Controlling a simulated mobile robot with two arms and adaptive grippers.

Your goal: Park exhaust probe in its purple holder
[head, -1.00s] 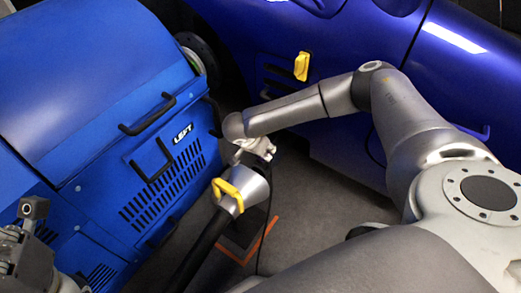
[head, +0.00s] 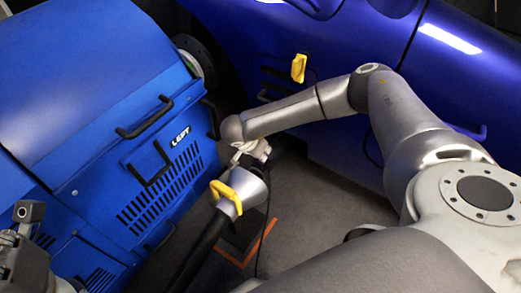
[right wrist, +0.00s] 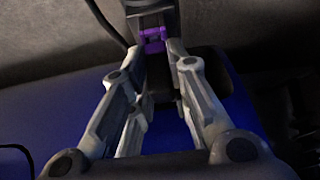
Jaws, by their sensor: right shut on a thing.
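My right gripper (head: 255,152) reaches down between the blue cabinet and the blue car, just above the silver nozzle. In the right wrist view its fingers (right wrist: 153,62) are closed on a dark piece, apparently the exhaust probe (right wrist: 150,15), with a purple part (right wrist: 153,38) between the fingertips. I cannot tell whether this purple part belongs to the probe or to the holder. A thin black cable (head: 265,228) hangs below the gripper in the head view. The probe's tip is hidden. Part of my left gripper (head: 22,258) shows at the lower left; its fingers cannot be made out.
A silver cone nozzle (head: 243,192) with a yellow handle (head: 226,196) ends a thick black hose (head: 200,250). The blue cabinet (head: 90,90) with black handles stands left. The blue car (head: 360,45) with a yellow handle (head: 299,68) stands behind. Grey floor (head: 315,205) is clear right of the nozzle.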

